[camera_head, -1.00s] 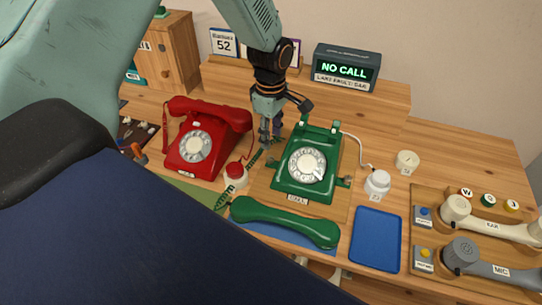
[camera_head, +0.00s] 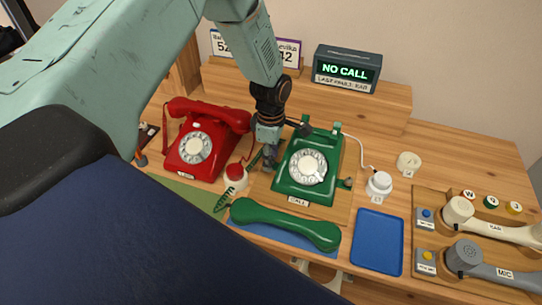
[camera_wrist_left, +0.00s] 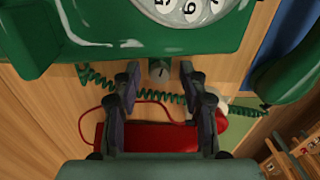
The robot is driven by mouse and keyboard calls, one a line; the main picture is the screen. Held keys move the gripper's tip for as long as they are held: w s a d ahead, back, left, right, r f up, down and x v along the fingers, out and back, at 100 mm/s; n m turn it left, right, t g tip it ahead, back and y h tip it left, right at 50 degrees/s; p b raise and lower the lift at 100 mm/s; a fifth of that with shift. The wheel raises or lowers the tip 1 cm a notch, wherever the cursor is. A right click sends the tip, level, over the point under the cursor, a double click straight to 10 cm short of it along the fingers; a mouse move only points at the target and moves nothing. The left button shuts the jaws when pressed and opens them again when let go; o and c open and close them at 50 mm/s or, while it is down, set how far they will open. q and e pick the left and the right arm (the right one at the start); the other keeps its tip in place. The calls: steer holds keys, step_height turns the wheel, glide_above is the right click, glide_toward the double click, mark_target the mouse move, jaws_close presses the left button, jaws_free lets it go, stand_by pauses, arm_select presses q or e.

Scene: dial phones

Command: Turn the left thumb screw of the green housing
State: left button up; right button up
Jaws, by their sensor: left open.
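The green housing (camera_head: 310,165) with its white dial stands on a wooden board in the head view. Its body (camera_wrist_left: 85,30) fills the top of the left wrist view. My left gripper (camera_head: 268,160) is open at the housing's left side, pointing down. In the wrist view its two dark fingers (camera_wrist_left: 158,80) stand either side of the screw, with gaps visible. In the head view the gripper hides this screw. My right gripper does not show.
The red phone (camera_head: 199,145) stands to the left, with a red-topped white button (camera_head: 235,177) close by. The green handset (camera_head: 286,224) lies in front. A coiled green cord (camera_wrist_left: 100,80) runs below the fingers. A blue tray (camera_head: 377,242) lies to the right.

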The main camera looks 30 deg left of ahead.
arm_select(q)
steer(key=shift+c, duration=0.4)
jaws_close()
steer(key=shift+m, duration=0.3)
steer(key=shift+m+p, duration=0.5)
steer(key=shift+p, duration=0.1)
steer(key=shift+m+p, duration=0.55)
steer(key=shift+m, duration=0.65)
steer(key=m+p, duration=0.1)
steer(key=m, duration=0.3)
steer(key=shift+m, duration=0.4)
steer(key=shift+o, duration=0.4)
jaws_free()
